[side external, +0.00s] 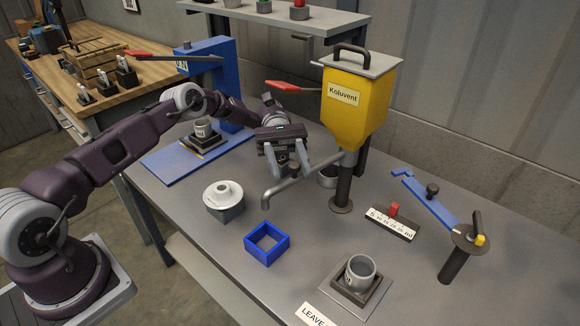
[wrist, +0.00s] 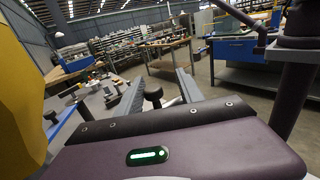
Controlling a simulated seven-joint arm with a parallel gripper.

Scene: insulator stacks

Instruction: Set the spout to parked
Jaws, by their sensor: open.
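The yellow dispenser (side external: 355,108), labelled "Koluvent", stands on a dark post in the side external view. Its grey spout (side external: 318,176) reaches left from the dispenser's base and bends down at its end over the grey table. A dark knob (side external: 294,172) sits on the spout; what looks like the same knob (wrist: 153,94) shows in the wrist view. My gripper (side external: 291,177) is open above the spout, its fingers on either side of the knob. In the wrist view the gripper (wrist: 160,80) holds nothing; contact with the knob cannot be told.
A blue square frame (side external: 267,244), a white-topped round piece (side external: 224,198) and a grey cup in a holder (side external: 359,273) stand in front. A scale block (side external: 393,222) and blue lever (side external: 430,201) are at right. A blue press (side external: 207,75) stands behind my arm.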

